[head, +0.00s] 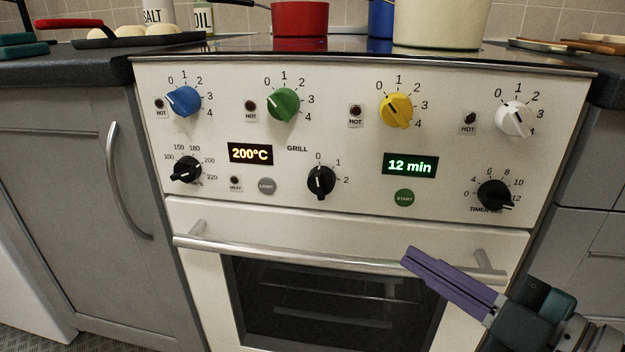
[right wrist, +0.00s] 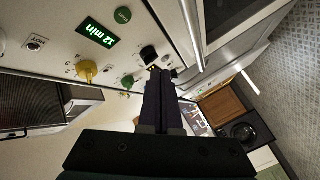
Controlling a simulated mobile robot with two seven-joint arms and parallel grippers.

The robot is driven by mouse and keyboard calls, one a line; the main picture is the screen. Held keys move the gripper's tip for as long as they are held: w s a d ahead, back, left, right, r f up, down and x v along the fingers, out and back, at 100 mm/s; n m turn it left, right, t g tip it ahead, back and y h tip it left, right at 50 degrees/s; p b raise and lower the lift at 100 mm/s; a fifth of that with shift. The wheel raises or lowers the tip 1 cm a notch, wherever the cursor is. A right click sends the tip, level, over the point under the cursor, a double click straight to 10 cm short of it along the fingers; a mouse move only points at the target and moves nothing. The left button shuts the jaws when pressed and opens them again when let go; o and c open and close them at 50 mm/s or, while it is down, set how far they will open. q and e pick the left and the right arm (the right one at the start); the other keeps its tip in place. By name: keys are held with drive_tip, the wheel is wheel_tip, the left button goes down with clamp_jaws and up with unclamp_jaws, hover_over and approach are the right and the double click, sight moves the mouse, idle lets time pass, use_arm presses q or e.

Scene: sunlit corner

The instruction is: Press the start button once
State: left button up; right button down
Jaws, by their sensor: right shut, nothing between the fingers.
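In the right wrist view the fingers (right wrist: 156,72) show in the middle. My left gripper is not in view.
The black timer knob (head: 494,195) is right of the button, the grill knob (head: 321,181) left, and the yellow knob (head: 396,110) above. The metal door handle (head: 330,258) juts out below the panel. Pots, including a red one (head: 300,18), stand on the hob.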

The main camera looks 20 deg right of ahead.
sight(405, 198)
drive_tip(key=w+d+b, duration=0.1)
drive_tip(key=w, duration=0.1)
drive_tip(key=w+d+b, duration=0.1)
drive_tip(key=w, duration=0.1)
drive_tip(key=w+d+b, duration=0.1)
drive_tip(key=w+d, duration=0.1)
drive_tip(key=shift+w, duration=0.4)
drive_tip(key=shift+w+d, duration=0.3)
drive_tip(key=shift+w, duration=0.1)
drive_tip(key=shift+w+d, duration=0.1)
drive_tip(key=shift+w, duration=0.05)
idle(1.5)
drive_tip(key=shift+w+d+b, duration=0.1)
drive_tip(key=shift+w+b, duration=0.15)
drive_tip(key=shift+b, duration=0.05)
drive_tip(key=shift+w+d, duration=0.2)
drive_tip(key=shift+w, duration=0.05)
idle(0.6)
drive_tip(key=shift+s+a, duration=0.1)
drive_tip(key=shift+s+a+r+p, duration=0.1)
drive_tip(key=shift+s+a+p, duration=0.05)
drive_tip(key=shift+s+p, duration=0.2)
drive_tip(key=shift+s+a, duration=0.15)
drive_tip(key=shift+s, duration=0.05)
